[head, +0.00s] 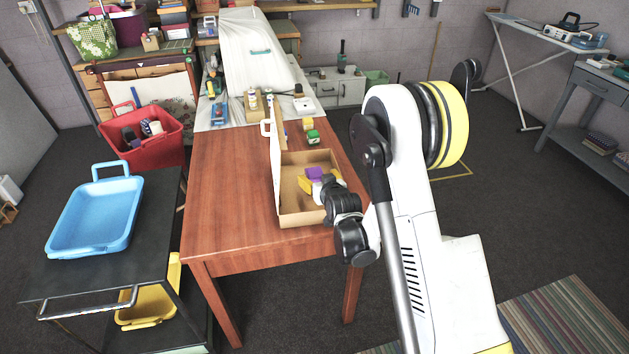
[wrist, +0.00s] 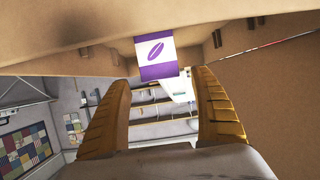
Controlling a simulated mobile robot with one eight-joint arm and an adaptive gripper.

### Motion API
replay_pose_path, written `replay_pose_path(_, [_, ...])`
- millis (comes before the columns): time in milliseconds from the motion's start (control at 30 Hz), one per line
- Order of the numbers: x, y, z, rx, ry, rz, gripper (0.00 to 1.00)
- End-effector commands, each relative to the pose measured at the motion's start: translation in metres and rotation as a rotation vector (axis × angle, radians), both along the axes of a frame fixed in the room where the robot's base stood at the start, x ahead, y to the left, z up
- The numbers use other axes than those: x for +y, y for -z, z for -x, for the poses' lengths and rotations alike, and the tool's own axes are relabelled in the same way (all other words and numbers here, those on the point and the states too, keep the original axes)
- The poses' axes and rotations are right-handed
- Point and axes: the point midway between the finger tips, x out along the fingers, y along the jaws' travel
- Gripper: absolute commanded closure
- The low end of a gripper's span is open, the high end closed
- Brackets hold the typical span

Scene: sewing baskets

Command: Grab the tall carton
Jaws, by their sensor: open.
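A purple and white carton (wrist: 156,58) with a leaf- or bean-shaped mark shows in the wrist view, at the top middle. It stands inside the open cardboard box (head: 305,218) on the wooden table; its purple top (head: 314,173) shows in the head view. My gripper (wrist: 162,80) is open, with one yellow finger to each side of the carton in the wrist view. In the head view my gripper (head: 312,184) is low inside the box, right at the carton. I cannot tell whether the fingers touch it. My wrist hides part of the box.
Small packages (head: 313,137) and other items are behind the box. A blue tray (head: 97,222) sits on a dark cart at left, near a red basket (head: 150,150). The table's left part is clear.

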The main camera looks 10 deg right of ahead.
Motion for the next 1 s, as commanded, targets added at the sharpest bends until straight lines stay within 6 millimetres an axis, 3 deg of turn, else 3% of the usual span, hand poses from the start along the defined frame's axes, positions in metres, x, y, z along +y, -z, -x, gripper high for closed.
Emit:
replay_pose_path(33, [0.001, 0.009, -0.008, 0.000, -0.001, 0.000, 0.26])
replay_pose_path(200, [0.002, 0.017, -0.031, 0.000, 0.000, 0.001, 0.26])
replay_pose_path(500, [0.002, 0.016, -0.037, 0.000, 0.000, 0.001, 0.26])
replay_pose_path(700, [0.002, 0.017, -0.037, 0.000, 0.000, 0.001, 0.86])
replay_pose_path(1000, [0.002, 0.016, -0.037, 0.000, 0.000, 0.001, 0.88])
